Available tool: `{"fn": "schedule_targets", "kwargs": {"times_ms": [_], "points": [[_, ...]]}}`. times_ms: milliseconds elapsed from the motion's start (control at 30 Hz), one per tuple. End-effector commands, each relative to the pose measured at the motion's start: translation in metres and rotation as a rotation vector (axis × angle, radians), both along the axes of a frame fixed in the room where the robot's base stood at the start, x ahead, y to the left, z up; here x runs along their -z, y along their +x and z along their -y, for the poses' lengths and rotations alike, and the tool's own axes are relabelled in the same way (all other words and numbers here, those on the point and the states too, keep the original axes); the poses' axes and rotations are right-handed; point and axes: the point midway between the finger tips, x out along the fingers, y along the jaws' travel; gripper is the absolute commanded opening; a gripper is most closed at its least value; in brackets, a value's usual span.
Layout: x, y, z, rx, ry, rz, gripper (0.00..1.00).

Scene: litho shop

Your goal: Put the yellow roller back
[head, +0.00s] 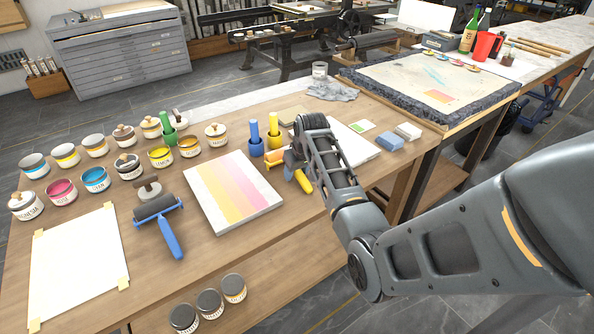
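A small roller with a yellow handle (304,182) lies on the wooden table, partly hidden by my arm. An orange-yellow drum (274,156) shows just left of it and seems to be part of it. My gripper (292,160) is low beside the handle, at the end of my forearm. Its fingers are mostly hidden, so I cannot tell whether they touch the roller. Behind the drum, a yellow upright handle (273,125) and a blue one (254,132) stand in holders. A green upright handle (167,124) stands farther left.
A print with yellow-to-pink bands (234,191) lies left of my arm. A large blue-handled roller (168,235), several ink cans (95,180) and a taped blank sheet (77,262) are farther left. Blue and white blocks (390,141) lie right. A litho stone (430,85) stands beyond.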

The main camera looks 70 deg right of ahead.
Motion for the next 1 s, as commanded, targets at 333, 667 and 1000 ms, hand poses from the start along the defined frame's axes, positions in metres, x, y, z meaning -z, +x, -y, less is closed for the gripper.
{"fn": "schedule_targets", "kwargs": {"times_ms": [333,667,1000], "points": [[-0.001,-0.001,-0.001,0.000,0.001,-0.002,0.59],[-0.045,-0.013,-0.010,0.000,-0.003,0.002,0.59],[-0.072,-0.021,-0.017,0.000,0.000,0.000,0.59]]}}
